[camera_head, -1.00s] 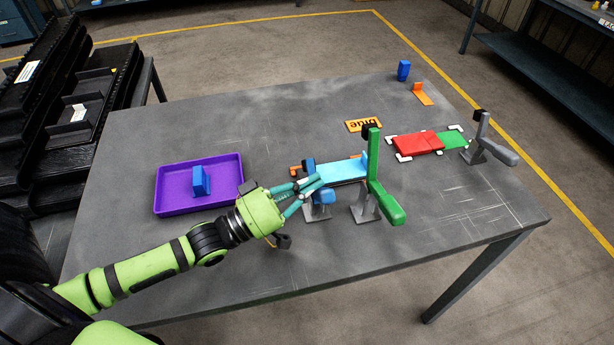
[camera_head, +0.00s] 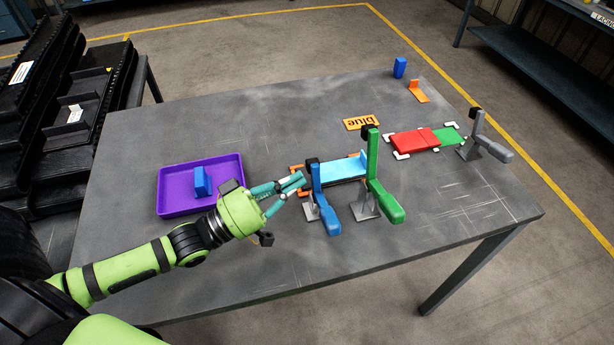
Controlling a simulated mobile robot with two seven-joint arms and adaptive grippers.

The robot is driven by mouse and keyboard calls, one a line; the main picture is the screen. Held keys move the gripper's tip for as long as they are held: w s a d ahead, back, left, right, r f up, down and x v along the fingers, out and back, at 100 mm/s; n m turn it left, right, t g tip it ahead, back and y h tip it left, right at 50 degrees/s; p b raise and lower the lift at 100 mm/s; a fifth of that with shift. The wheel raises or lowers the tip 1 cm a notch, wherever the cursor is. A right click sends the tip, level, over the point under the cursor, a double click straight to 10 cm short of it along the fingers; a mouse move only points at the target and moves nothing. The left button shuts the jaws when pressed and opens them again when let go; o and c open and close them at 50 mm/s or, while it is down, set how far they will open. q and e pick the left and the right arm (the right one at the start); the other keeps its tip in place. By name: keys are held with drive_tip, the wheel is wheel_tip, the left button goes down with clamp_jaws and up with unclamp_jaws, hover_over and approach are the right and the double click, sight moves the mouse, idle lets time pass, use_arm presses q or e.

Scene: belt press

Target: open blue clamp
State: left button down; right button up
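The blue clamp (camera_head: 318,185) stands at the left front of the light blue plate. Its blue bar is upright with a dark tip at the top, and its handle (camera_head: 328,221) hangs low towards the front, much like the green clamp beside it. My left gripper (camera_head: 303,179) is just left of the blue clamp's bar, with a small gap seeming to lie between them. My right gripper is out of view.
The green clamp (camera_head: 374,170) stands right of the light blue plate (camera_head: 343,169). A purple tray (camera_head: 172,208) holding a blue block (camera_head: 202,182) lies left, near my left arm. A grey clamp (camera_head: 484,145) stands by red and green plates (camera_head: 413,142). The table's front is clear.

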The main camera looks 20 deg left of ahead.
use_arm(q)
drive_tip(key=b+v, duration=0.1)
drive_tip(key=v, duration=0.5)
drive_tip(key=shift+w+a+f, duration=0.15)
drive_tip(key=shift+w, duration=0.1)
